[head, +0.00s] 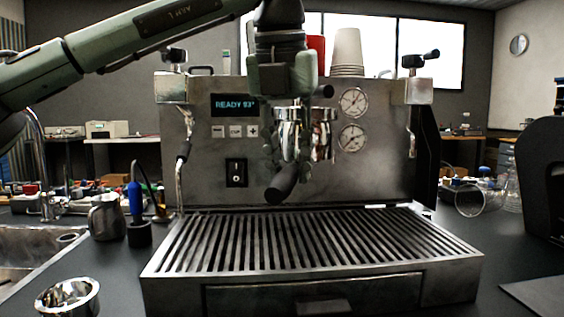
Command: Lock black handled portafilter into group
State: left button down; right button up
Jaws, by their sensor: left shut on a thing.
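The espresso machine (395,175) stands in the middle of the head view, its display reading "READY 93°". My left gripper (284,165) hangs down in front of it and is shut on the black handled portafilter. The portafilter's black handle (281,188) sticks out toward me below the fingers. Chrome metal (322,135) shows behind and beside the fingers at group height. The gripper hides much of the group, so I cannot tell whether the portafilter is seated or turned in it. My right gripper is not in view.
The slatted drip tray (310,240) lies below, clear. A chrome ring-like cup (68,297) sits at front left. A steel pitcher (106,217) and a blue-handled tool (137,205) stand left of the machine. Paper cups (347,50) are on top. A black appliance (540,175) stands at right.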

pick_arm(q)
jog(key=d+n, duration=0.2)
jog(key=n, duration=0.1)
jog(key=d+n+y, duration=0.1)
jog(key=shift+s+d+r+n+p, duration=0.1)
jog(key=shift+s+d+n+p, duration=0.1)
jog(key=shift+s+n+p, duration=0.15)
dwell(0.3)
jog(key=c, duration=1.2)
grip_release()
jog(key=shift+o, duration=0.2)
